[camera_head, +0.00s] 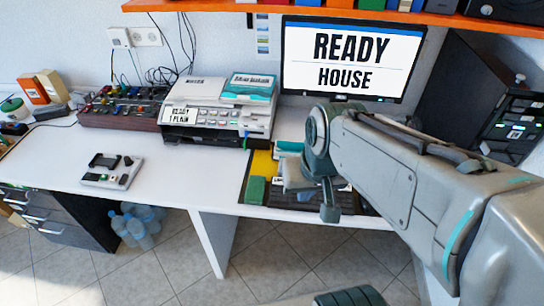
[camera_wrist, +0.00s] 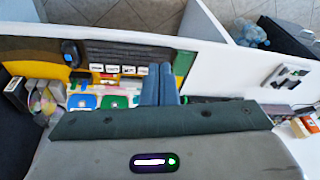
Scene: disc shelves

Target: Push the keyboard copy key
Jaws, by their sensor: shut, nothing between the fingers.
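The keyboard (camera_head: 292,200) is a dark, ridged strip near the desk's front edge, partly hidden by my arm in the head view. In the wrist view the keyboard (camera_wrist: 130,55) runs across the upper middle. Several small white labels (camera_wrist: 110,69) lie beside it; I cannot read which one marks the copy key. My gripper (camera_wrist: 160,70) is shut and empty, its two blue-grey fingers side by side over the desk. Its tips overlap the keyboard's edge in the wrist view; whether they touch is not clear. The monitor (camera_head: 345,60) reads "READY HOUSE".
A mouse (camera_wrist: 70,52) is beside the keyboard. A printer (camera_head: 215,110) stands behind, and a small grey device (camera_head: 112,170) lies left. The desk (camera_head: 180,170) between is clear.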

